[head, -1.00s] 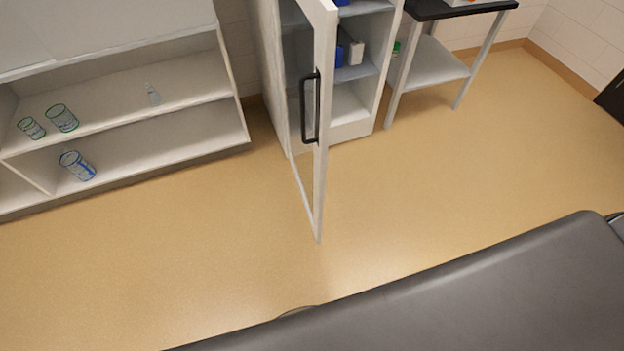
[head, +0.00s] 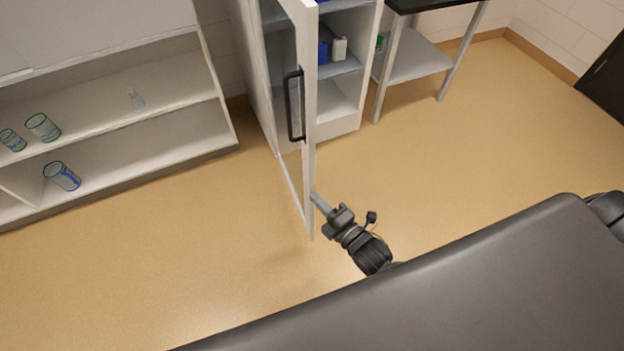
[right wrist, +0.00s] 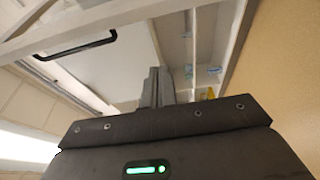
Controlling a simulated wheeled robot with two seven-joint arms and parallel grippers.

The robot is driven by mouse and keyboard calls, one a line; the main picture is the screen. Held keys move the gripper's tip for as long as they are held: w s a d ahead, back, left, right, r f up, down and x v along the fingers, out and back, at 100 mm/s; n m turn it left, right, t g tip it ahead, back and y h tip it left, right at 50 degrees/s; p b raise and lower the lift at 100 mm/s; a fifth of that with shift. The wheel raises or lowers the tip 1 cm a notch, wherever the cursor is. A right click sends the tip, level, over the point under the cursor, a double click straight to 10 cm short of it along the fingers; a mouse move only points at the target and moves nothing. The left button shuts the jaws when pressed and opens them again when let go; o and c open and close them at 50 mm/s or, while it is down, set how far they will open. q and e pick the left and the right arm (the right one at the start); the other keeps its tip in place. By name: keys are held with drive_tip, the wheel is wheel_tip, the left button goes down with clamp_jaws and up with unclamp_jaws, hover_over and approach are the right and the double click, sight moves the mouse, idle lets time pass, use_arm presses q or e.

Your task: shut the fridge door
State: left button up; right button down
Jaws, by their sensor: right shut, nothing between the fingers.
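The fridge (head: 342,128) stands at the upper middle of the head view with its shelves exposed. Its white-framed glass door (head: 309,150) stands wide open, its free edge towards me. The black door handle (head: 294,105) is on the door's left side in that view. My right gripper (head: 317,198) is shut and empty, beside the lower part of the door frame on its right; I cannot tell whether it touches. The right wrist view shows the shut fingers (right wrist: 158,88), with the handle (right wrist: 75,46) at upper left, clear of them. My left gripper is not in view.
A low white shelf unit (head: 150,145) with several glass containers stands left of the fridge. A dark-topped side table (head: 415,62) stands right of it. The floor (head: 460,150) in front is clear.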

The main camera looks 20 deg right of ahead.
sight(310, 173)
drive_tip(key=w, duration=0.3)
drive_tip(key=w+p, duration=0.1)
drive_tip(key=w, duration=0.2)
drive_tip(key=w+p, duration=0.1)
drive_tip(key=w, duration=0.2)
drive_tip(key=shift+w+d, duration=0.1)
drive_tip(key=shift+d, duration=0.25)
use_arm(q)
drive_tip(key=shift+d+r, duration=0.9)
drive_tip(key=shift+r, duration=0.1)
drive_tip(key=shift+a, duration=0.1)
use_arm(e)
drive_tip(key=shift+d, duration=0.1)
